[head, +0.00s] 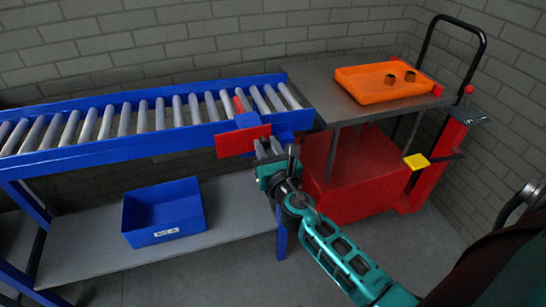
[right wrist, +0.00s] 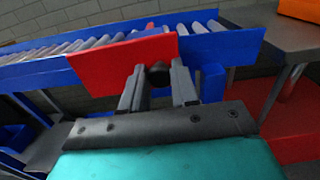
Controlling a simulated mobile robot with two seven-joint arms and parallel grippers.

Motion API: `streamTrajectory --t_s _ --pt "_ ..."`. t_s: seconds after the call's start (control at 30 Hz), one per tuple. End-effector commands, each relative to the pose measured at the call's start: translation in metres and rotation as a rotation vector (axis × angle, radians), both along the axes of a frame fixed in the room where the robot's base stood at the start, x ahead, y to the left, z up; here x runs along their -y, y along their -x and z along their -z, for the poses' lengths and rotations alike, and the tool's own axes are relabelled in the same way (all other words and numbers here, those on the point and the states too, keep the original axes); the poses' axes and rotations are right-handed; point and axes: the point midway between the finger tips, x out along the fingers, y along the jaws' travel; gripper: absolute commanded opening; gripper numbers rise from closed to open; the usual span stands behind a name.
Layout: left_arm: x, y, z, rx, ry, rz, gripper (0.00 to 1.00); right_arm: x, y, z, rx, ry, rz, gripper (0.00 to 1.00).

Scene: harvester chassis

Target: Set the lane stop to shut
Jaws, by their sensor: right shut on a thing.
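The lane stop is at the right end of the blue roller conveyor. It has a red plate (head: 243,141) on the conveyor's front side, which also shows in the right wrist view (right wrist: 112,66). A dark round knob (right wrist: 158,74) sits at the plate's right part, between my fingers. A small red piece (head: 239,104) shows among the rollers behind the plate. My right gripper (head: 268,149) is shut on the knob in front of the plate. The fingers hide the knob in the head view. My left gripper is out of view.
The roller conveyor (head: 60,150) runs left along the wall. A blue bin (head: 165,218) stands on the shelf below. At right, a grey table (head: 335,98) carries an orange tray (head: 362,93) with two brown rings. A red cart with a yellow pedal (head: 416,161) stands there.

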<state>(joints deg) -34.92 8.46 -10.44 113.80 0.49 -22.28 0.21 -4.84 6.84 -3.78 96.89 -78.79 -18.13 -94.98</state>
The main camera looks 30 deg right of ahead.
Motion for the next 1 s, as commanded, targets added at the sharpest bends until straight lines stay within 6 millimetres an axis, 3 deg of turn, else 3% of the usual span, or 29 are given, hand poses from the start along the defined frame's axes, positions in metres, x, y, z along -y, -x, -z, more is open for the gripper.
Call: streamTrajectory --t_s 0.33,0.37,0.57,0.87,1.0 --pt "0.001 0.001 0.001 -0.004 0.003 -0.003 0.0 0.001 -0.003 0.0 -0.001 0.0 0.0 0.0" --pt "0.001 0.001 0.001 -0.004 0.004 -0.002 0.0 0.001 -0.003 0.0 -0.001 0.0 0.0 0.3" --pt "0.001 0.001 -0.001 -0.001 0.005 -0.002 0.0 0.001 -0.003 0.0 -0.001 0.0 0.0 0.49" --pt "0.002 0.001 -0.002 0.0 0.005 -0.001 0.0 0.0 -0.001 0.0 -0.001 0.0 0.0 0.5" --pt "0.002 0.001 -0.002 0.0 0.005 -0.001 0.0 -0.003 0.013 0.001 -0.002 0.001 -0.001 0.5"
